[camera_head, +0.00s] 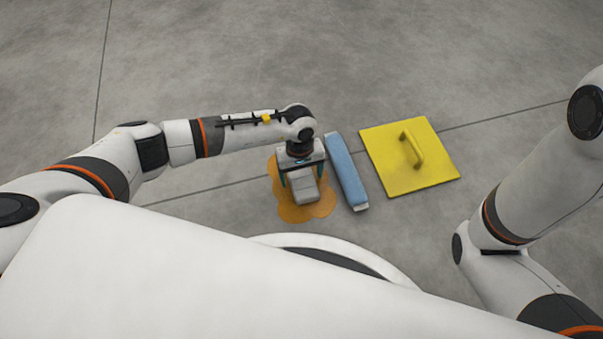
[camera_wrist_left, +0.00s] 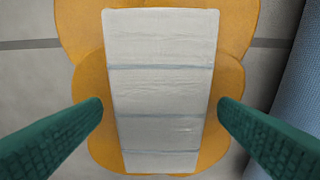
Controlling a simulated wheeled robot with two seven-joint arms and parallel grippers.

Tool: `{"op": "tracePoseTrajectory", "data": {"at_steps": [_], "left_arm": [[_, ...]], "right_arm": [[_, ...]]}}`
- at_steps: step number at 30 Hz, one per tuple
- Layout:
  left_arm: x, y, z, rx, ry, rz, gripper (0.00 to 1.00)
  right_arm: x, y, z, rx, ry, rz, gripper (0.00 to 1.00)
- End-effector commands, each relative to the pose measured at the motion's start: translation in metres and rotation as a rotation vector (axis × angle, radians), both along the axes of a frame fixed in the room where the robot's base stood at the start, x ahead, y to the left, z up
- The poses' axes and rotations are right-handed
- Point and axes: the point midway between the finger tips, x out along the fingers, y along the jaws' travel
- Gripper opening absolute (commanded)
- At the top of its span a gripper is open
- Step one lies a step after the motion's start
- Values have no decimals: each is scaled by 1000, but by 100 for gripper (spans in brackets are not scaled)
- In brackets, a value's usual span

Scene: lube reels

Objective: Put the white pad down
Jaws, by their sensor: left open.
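The white pad (camera_head: 305,191) lies on an orange spill (camera_head: 285,209) on the floor. In the left wrist view the pad (camera_wrist_left: 161,90) is a long white piece with thin blue stripes, flat over the orange patch (camera_wrist_left: 80,22). My left gripper (camera_head: 301,186) is directly above the pad. Its two green fingers (camera_wrist_left: 160,115) stand apart on either side of the pad, with visible gaps between them and its edges. My right arm shows at the right of the head view, but its gripper is out of view.
A blue sock-like roll (camera_head: 346,170) lies just right of the spill; its edge also shows in the left wrist view (camera_wrist_left: 301,85). A yellow square board with a handle (camera_head: 430,178) lies farther right. The grey concrete floor (camera_head: 300,50) beyond is clear.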

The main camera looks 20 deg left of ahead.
Motion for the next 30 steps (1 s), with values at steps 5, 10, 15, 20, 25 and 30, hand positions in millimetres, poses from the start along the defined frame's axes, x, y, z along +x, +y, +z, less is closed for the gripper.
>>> {"op": "tracePoseTrajectory", "data": {"at_steps": [5, 10, 15, 20, 25, 30], "left_arm": [[4, 3, 38, -1, -3, 0, 83], [8, 5, 77, 0, -2, 0, 83], [11, 7, 105, 0, -2, 0, 83], [11, 8, 111, 0, 1, -1, 83], [11, 6, 111, -4, 1, 0, 83], [5, -47, 138, -175, 24, 66, 83]], "right_arm": [[0, 0, 27, 0, 0, 0, 36], [0, 0, 51, 0, 1, -1, 36], [0, 0, 67, 0, 1, -1, 36], [0, 0, 69, 0, 1, -1, 36], [0, 0, 68, 0, 1, -1, 36], [1, 0, 68, 0, 1, -1, 36]]}}
